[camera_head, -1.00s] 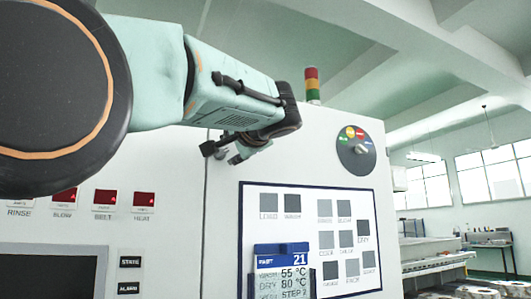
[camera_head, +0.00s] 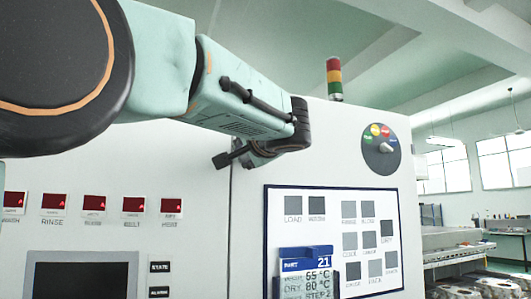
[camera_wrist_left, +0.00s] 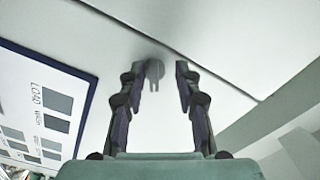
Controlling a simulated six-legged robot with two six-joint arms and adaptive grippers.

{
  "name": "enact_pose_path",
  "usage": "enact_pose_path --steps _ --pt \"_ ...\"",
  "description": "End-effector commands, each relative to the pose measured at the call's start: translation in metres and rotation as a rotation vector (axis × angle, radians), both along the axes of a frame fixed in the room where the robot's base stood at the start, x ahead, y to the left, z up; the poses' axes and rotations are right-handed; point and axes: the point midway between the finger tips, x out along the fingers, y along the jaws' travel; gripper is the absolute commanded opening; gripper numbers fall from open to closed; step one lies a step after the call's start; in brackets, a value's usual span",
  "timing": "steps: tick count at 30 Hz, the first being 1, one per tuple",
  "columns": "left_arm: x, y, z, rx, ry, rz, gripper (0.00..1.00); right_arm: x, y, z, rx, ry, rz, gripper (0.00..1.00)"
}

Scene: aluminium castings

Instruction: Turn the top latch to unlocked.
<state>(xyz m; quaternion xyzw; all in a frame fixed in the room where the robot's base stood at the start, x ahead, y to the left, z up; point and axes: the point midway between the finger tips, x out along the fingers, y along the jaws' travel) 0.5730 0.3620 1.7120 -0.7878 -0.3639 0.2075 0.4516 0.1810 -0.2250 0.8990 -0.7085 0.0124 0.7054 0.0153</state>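The latch (camera_wrist_left: 153,74) is a small round grey piece with a short bar or fork on it. In the left wrist view it sits on the white machine face close to a dark seam. My left gripper (camera_wrist_left: 157,70) has its two dark fingers spread, with the latch showing between their tips, nearer the left one. I cannot tell whether anything touches. In the head view the left gripper (camera_head: 226,160) is near the door seam, partly hidden by my wrist, and the latch cannot be made out. My right gripper is in neither view.
The white door carries a blue-framed board (camera_head: 268,225) with grey squares and a blue card (camera_head: 306,265). A signal tower (camera_head: 334,78) stands above. Red displays (camera_head: 94,203) and a dark screen (camera_head: 82,275) are at left.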

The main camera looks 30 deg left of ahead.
Motion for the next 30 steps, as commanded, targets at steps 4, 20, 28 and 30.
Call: enact_pose_path --steps 4,20,28,30 --pt "0.0007 -0.0003 -0.0012 0.001 0.002 -0.001 0.27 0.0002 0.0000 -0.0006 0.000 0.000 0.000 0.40" --pt "0.0001 0.0003 -0.0012 -0.001 0.002 0.001 0.00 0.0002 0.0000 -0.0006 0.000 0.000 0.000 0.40" --pt "0.0005 -0.0002 -0.0021 -0.009 -0.009 0.000 0.00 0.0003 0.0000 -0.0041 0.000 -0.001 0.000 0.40" --pt "0.0006 -0.0002 -0.0028 -0.021 -0.024 -0.001 0.00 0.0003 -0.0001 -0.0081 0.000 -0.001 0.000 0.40"
